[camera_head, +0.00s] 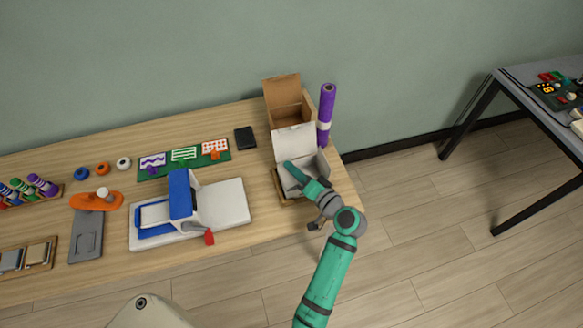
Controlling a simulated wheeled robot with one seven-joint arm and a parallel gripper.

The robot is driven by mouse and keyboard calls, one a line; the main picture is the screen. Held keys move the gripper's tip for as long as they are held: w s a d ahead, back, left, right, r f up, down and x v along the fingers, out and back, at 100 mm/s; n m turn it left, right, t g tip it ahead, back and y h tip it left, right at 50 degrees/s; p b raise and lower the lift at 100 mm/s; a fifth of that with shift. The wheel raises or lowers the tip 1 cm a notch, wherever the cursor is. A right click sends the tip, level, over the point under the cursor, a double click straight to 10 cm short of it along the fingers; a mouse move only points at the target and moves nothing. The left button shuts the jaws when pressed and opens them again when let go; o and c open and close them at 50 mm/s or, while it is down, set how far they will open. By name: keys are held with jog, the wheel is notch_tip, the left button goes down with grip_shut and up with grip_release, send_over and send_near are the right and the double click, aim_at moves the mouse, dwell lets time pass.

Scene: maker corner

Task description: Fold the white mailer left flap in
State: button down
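The white mailer (321,159) stands at the right end of the wooden table. Its lid (294,140) is raised at the back. A pale panel, apparently the left flap (284,181), shows at the mailer's left side beside my arm's end; its exact angle is unclear. My gripper (288,166) is over the left part of the mailer, reaching in from the front right. It looks close to the left flap, but I cannot tell whether they touch. The fingers are too small to read, and my arm hides part of the mailer's inside and front.
An open brown box (286,113) stands right behind the mailer, with an upright purple roll (326,108) to its right. A blue and white press (181,200) and a dark flat block (245,138) lie left. The table's right edge is close to the mailer.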

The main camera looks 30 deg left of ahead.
jog(key=shift+w+d+f+m+y, duration=0.15)
jog(key=shift+f+m+y, duration=0.3)
jog(key=shift+m, duration=0.45)
jog(key=shift+r, duration=0.1)
jog(key=c, duration=2)
grip_release()
